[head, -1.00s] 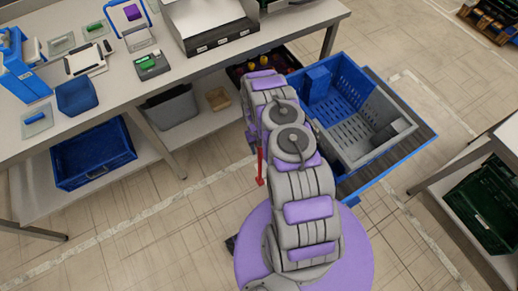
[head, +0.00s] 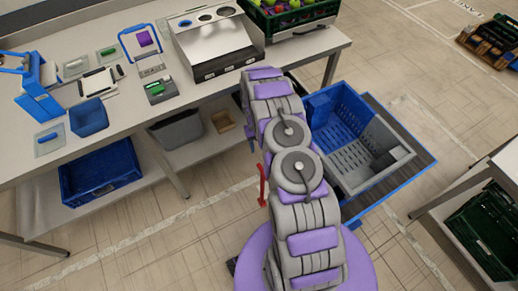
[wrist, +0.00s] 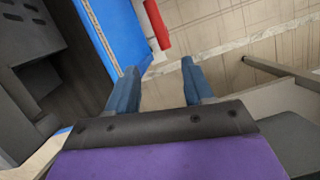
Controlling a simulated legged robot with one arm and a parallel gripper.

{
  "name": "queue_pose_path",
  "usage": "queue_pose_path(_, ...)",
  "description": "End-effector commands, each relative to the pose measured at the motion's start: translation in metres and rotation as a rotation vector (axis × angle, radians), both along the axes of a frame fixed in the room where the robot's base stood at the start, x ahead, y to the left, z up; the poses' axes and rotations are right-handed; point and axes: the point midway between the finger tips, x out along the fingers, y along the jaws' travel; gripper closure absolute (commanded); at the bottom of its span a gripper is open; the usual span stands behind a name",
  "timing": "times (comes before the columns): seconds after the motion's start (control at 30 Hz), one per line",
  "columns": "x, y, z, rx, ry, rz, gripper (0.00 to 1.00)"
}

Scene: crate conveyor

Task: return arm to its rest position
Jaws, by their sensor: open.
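My arm (head: 290,165) is folded over my body in the head view, pointing up the picture between the workbench and the low crates. My gripper (wrist: 160,88) shows in the wrist view as two blue fingers, apart with nothing between them. Bare floor and a red bar (wrist: 157,24) lie beyond the fingertips.
A blue crate (head: 353,92) and a grey crate (head: 345,178) stand right of my arm. The workbench (head: 205,112) on the left holds a green fruit crate (head: 262,22). A shelf with a green crate (head: 480,215) is at right. Floor lies between.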

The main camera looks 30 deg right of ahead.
Motion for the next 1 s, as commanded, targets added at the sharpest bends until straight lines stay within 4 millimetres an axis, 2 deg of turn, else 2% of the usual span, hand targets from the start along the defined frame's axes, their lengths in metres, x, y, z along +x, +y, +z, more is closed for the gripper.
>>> queue_pose_path(0.77,0.000,0.000,0.001,0.000,-0.001,0.000,0.48)
queue_pose_path(0.87,0.002,0.002,0.013,-0.002,-0.005,0.003,0.48)
queue_pose_path(1.0,0.003,0.009,0.051,-0.005,-0.013,0.011,0.48)
